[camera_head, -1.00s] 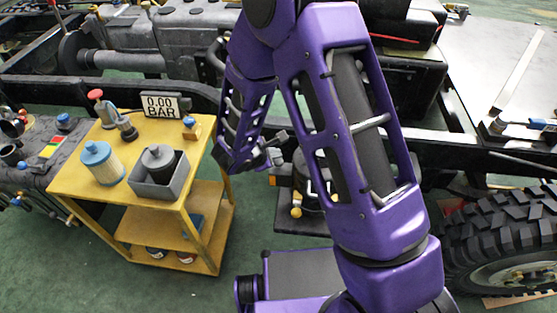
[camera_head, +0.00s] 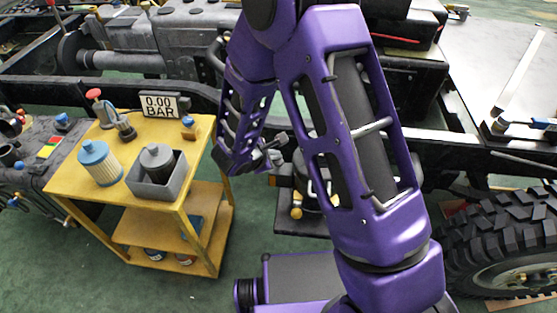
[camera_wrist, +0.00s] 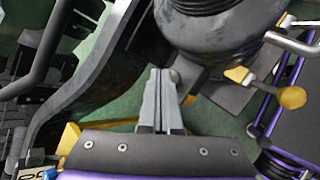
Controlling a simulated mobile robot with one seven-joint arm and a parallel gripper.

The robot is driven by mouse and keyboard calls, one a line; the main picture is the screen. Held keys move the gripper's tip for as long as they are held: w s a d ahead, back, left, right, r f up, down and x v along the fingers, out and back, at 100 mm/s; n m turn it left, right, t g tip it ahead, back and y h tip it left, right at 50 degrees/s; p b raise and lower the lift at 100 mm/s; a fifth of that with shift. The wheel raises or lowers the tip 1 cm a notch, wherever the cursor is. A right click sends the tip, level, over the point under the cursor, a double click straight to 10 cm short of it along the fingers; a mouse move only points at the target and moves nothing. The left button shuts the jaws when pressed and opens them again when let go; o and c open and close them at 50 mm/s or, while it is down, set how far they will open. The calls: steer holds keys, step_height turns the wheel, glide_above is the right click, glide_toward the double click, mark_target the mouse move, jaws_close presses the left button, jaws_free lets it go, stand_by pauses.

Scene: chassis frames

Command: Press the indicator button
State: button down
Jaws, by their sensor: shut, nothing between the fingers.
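My gripper (camera_head: 275,148) is at the end of my purple arm, right of the yellow cart (camera_head: 82,186) and in front of the truck chassis. In the wrist view its fingers (camera_wrist: 160,72) are shut together and empty, beside a dark cylinder (camera_wrist: 218,30). On the cart a display (camera_head: 160,104) reads 0.00 BAR. A small block with a blue knob (camera_head: 188,121) stands at the cart's right back corner, apart from the gripper. I cannot tell for certain whether this knob is the indicator button. In the wrist view only a corner of the display (camera_wrist: 30,173) shows.
Yellow knobs (camera_wrist: 291,97) stick out near the gripper. A chassis beam runs behind my arm. Green floor lies between cart and base.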

mark_target(275, 163)
steer(key=shift+f, duration=0.65)
stand_by(0.3)
steer(key=shift+r+p, duration=0.45)
steer(key=shift+r, duration=0.65)
steer(key=shift+r+p, duration=1.4)
steer(key=shift+r, duration=1.2)
